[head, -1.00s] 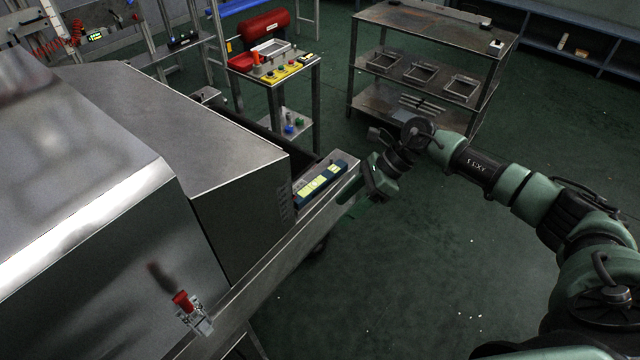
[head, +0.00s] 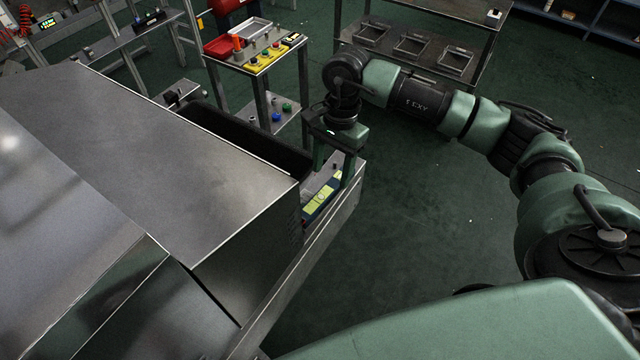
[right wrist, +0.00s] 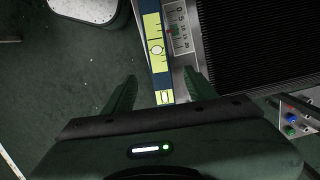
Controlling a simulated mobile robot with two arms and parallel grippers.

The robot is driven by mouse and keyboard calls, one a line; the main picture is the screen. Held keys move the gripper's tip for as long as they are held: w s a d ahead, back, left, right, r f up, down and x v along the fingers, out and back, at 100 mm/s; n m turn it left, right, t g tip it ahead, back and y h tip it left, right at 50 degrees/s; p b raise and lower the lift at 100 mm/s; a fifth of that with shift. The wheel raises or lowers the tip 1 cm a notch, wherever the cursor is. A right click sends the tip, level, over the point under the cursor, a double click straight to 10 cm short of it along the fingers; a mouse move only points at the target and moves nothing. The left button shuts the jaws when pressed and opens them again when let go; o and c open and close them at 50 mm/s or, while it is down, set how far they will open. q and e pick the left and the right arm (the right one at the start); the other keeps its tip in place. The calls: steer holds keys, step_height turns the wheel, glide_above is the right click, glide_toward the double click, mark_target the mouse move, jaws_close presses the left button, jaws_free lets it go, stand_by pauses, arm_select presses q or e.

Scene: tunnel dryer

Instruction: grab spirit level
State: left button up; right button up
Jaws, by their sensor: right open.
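The spirit level (head: 319,198), dark blue with yellow-green faces, lies on the metal ledge at the end of the dryer. In the right wrist view it (right wrist: 153,32) runs up and down the picture, with its near end between my finger lines. My right gripper (head: 334,168) is over the far end of the level, fingers pointing down. In the right wrist view its fingers (right wrist: 159,76) are apart, one on each side of the level, with nothing clamped. I cannot tell how far above the level they are. Part of the level is hidden by a finger in the head view. My left gripper is not in view.
The dryer's metal housing (head: 150,140) stands left of the level. A ruler-like scale (right wrist: 181,28) lies beside the level, next to a dark ribbed belt (right wrist: 250,45). A button-box table (head: 262,60) and a rack (head: 410,45) stand behind. Green floor is clear at right.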

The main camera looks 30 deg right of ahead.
mark_target(326, 190)
steer(key=f, duration=0.1)
steer(key=p, duration=0.1)
steer(key=s+f, duration=0.1)
steer(key=shift+a+f, duration=0.35)
steer(key=shift+a, duration=0.05)
steer(key=f, duration=0.2)
steer(key=f+p, duration=0.1)
steer(key=shift+w+a+f, duration=0.2)
steer(key=shift+a, duration=0.1)
steer(key=shift+s+f, duration=0.1)
steer(key=shift+f, duration=0.05)
jaws_close()
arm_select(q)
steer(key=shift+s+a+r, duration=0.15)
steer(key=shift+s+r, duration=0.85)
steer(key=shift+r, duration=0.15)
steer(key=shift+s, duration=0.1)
